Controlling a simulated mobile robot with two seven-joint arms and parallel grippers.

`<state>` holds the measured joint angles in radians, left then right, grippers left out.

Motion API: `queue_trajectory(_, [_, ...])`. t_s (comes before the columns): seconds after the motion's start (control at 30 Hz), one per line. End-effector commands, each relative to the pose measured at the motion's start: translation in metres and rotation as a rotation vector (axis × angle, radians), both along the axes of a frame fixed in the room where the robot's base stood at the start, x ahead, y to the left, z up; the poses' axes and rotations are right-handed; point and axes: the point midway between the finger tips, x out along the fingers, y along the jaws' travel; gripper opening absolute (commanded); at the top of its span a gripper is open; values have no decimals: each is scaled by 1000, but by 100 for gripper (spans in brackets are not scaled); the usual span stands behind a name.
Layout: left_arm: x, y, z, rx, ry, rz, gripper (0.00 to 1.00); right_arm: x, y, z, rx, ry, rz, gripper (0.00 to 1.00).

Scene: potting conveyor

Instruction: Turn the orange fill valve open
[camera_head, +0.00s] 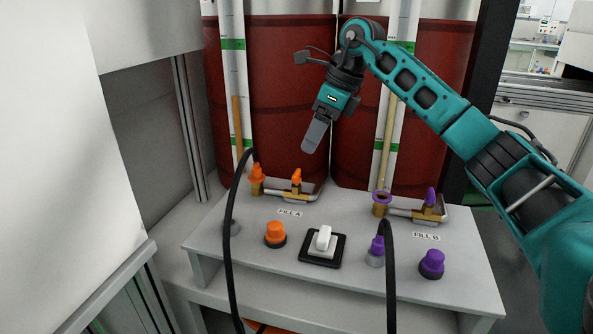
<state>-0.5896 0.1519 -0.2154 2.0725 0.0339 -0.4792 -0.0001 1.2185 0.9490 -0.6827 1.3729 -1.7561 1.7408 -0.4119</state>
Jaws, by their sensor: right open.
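The orange fill valve (296,180) stands on a brass pipe at the back left of the grey panel, above the label FILL A (290,212). Its orange handle points up. My right gripper (312,146) hangs from the teal arm above and slightly right of the orange handle, apart from it. It is seen edge-on, so the gap between its fingers is hard to see. My left gripper is not in view.
A purple valve (430,198), purple knob (432,264), orange knob (275,234) and white switch (323,240) share the panel. Red drums (290,90) stand behind.

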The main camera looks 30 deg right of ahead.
Motion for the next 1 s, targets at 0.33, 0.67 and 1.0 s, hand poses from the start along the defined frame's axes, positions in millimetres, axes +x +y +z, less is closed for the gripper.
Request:
queue_trajectory(0.33, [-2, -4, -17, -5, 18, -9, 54, 20, 18, -67, 2, 1, 2, 69])
queue_trajectory(0.67, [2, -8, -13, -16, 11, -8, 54, 27, 23, -85, 3, 0, 1, 69])
queue_trajectory(1.0, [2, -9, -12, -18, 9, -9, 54, 27, 23, -85, 3, 0, 1, 57])
